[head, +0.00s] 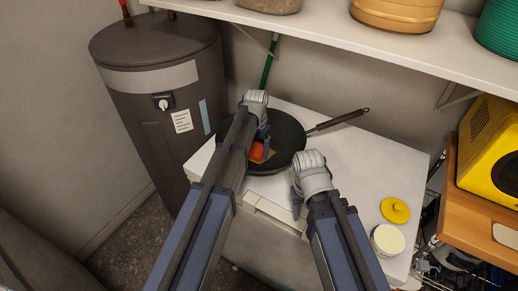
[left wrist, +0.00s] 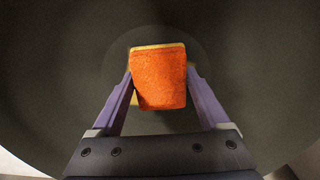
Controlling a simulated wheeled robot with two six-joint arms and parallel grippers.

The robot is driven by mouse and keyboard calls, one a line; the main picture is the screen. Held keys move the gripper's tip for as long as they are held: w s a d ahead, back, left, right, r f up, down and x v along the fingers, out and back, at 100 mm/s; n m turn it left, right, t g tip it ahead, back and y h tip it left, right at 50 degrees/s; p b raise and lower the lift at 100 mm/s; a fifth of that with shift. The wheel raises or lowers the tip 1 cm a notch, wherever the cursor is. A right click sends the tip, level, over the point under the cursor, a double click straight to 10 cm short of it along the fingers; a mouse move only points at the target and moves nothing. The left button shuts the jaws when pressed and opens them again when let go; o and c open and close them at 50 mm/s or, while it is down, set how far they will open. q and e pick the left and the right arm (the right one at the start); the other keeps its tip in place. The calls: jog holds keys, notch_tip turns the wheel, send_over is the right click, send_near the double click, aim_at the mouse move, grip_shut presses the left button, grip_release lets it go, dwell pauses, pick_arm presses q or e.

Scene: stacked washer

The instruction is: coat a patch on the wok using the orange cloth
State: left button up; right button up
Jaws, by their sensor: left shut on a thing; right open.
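The dark wok (head: 290,132) sits on the white top, its handle pointing back right. My left gripper (head: 261,143) is shut on the orange cloth (head: 257,152) and holds it inside the wok. In the left wrist view the orange cloth (left wrist: 159,80) is between the two fingers, low over the wok's inner surface (left wrist: 250,70). A yellowish edge (left wrist: 158,46) shows behind the cloth; I cannot tell whether it is the patch. Whether the cloth touches the wok is unclear. My right gripper (head: 297,201) is open and empty, near the white top's front edge.
A white tub (head: 387,240) and a yellow lid (head: 395,210) are at the right on the white top (head: 365,165). A shelf (head: 340,38) with pots hangs above. A dark tank (head: 165,100) stands left. A yellow appliance (head: 492,150) is at the right.

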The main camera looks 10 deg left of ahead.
pick_arm(q)
jog(key=shift+w+d, duration=0.55)
jog(key=shift+w, duration=0.25)
jog(key=shift+w+d, duration=0.55)
jog(key=shift+w, duration=0.2)
jog(key=shift+s+a, duration=0.55)
jog(key=shift+s, duration=0.25)
jog(key=shift+s+a, duration=0.55)
jog(key=shift+s, duration=0.2)
jog(key=shift+r+p, duration=0.6)
jog(key=shift+r, duration=0.05)
pick_arm(e)
jog(key=shift+r, duration=0.65)
pick_arm(q)
notch_tip(320, 180, up, 5)
jog(key=p, duration=0.4)
jog(key=shift+f+p, duration=0.2)
jog(key=shift+p, duration=0.1)
pick_arm(e)
notch_tip(320, 180, up, 5)
jog(key=shift+f, duration=0.2)
pick_arm(q)
jog(key=shift+w, duration=0.1)
